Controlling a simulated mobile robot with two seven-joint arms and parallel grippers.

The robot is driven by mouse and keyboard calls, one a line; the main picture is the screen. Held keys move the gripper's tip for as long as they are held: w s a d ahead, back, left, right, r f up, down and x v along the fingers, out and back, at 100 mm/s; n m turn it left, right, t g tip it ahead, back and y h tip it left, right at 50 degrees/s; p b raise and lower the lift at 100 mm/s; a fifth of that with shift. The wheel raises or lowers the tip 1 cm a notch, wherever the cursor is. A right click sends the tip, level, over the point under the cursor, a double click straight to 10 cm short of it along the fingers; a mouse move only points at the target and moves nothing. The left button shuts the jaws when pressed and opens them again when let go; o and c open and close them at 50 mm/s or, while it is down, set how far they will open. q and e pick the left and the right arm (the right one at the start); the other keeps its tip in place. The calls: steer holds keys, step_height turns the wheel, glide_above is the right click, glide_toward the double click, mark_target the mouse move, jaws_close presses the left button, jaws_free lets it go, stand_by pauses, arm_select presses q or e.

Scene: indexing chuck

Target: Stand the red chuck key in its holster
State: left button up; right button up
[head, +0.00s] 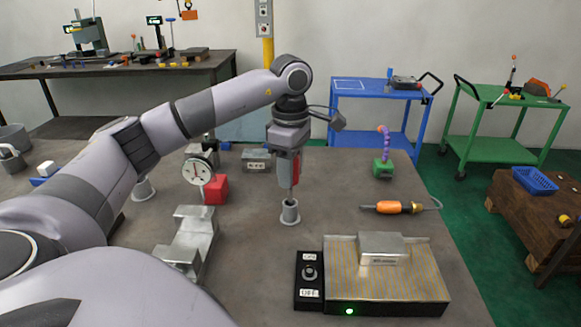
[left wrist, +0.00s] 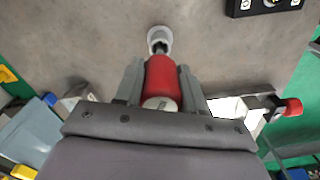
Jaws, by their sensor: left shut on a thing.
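My left gripper (head: 289,165) points down and is shut on the red chuck key (head: 296,172). The key hangs upright with its thin grey shank below the fingers. In the left wrist view the red handle (left wrist: 161,78) sits between both fingers of the left gripper (left wrist: 160,72). The holster (head: 290,213) is a short grey cup with a round flange, standing on the bench under the key. The shank's lower end is at the holster's mouth; I cannot tell how far inside it is. The holster also shows in the left wrist view (left wrist: 159,36). My right gripper is not in view.
A magnetic chuck (head: 385,285) with a black switch box (head: 309,281) lies in front right. An orange-handled tool (head: 388,207) lies to the right.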

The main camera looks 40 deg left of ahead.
arm_select(q)
steer(key=shift+f+b, duration=0.4)
steer(key=shift+f, duration=0.4)
steer(key=o, duration=1.2)
steer(key=shift+o, duration=0.2)
step_height(320, 180, up, 7)
steer(key=shift+r, duration=0.1)
steer(key=shift+s, duration=0.15)
